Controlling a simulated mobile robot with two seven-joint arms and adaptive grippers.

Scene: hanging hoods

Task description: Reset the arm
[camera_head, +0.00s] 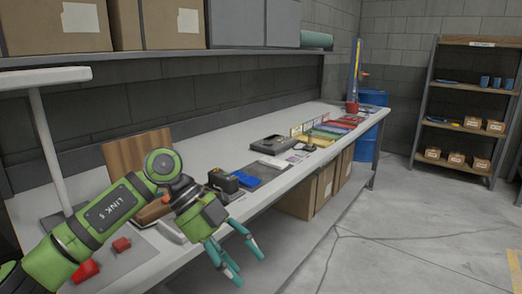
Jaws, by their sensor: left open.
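My left arm is green and dark grey and comes in from the lower left. It reaches over the front part of a long grey workbench (245,150). My left gripper (238,262) has teal fingers that are spread apart, with nothing seen between them. It hangs at the bench's front edge and points down over the floor side. My right arm and gripper are not in view.
Red blocks (86,270), a black device (223,181) and a blue item (246,180) lie near my left arm. Coloured trays (325,132) stand farther along. Boxes (296,200) sit under the bench. A shelf rack (463,110) stands right. Floor between is clear.

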